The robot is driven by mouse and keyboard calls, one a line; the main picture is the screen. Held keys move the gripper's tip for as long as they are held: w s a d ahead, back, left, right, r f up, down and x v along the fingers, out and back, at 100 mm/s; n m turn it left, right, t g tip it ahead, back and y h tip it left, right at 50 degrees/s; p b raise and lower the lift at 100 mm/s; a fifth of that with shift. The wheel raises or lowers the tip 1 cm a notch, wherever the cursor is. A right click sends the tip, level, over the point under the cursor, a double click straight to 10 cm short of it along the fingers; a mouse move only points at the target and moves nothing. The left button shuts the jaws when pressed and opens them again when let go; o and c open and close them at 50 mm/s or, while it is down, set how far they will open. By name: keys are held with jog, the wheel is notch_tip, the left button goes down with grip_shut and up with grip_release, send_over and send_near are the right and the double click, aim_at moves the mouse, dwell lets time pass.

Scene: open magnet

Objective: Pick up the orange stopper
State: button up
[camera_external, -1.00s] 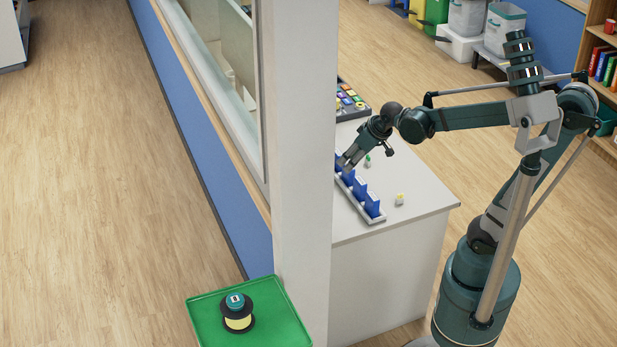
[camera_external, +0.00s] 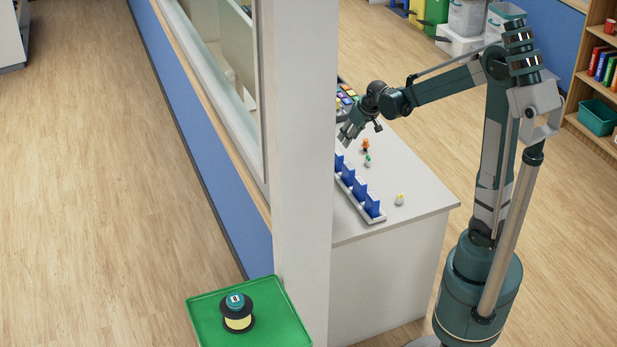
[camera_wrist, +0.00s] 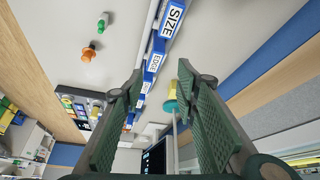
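The orange stopper (camera_external: 365,146) stands on the white counter, right of the blue-slotted rack, in the external view. It also shows in the wrist view (camera_wrist: 89,51), at upper left, outside the fingers. My gripper (camera_external: 346,136) hangs above the counter to the left of the stopper, apart from it. In the wrist view my gripper (camera_wrist: 160,84) has its two fingers spread wide. Nothing is held. A teal and yellow disc on a thin rod (camera_wrist: 172,105) shows between the fingers, seemingly beyond them.
A green-topped stopper (camera_external: 367,161) stands just in front of the orange one. A yellow-topped one (camera_external: 400,199) is nearer the counter's front. The rack with blue dividers (camera_external: 372,219) runs along the left. A white pillar (camera_external: 302,180) hides the counter's left side.

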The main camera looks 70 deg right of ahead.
jog(key=d+f+m+p, duration=0.2)
jog(key=d+f, duration=0.3)
jog(key=d, duration=0.8)
jog(key=g, duration=0.1)
send_over(367, 141)
jog(key=s, duration=0.1)
jog(key=shift+m, duration=0.3)
jog(key=f, duration=0.6)
jog(key=shift+s+a+f+p, duration=0.1)
jog(key=shift+a+f+p, duration=0.05)
jog(key=shift+a+p, duration=0.2)
jog(key=shift+x, duration=1.3)
jog(key=shift+b+x, duration=1)
jog(key=shift+x, duration=1.6)
jog(key=shift+s+a+f, duration=0.1)
jog(key=shift+s+a, duration=0.05)
jog(key=shift+s, duration=0.05)
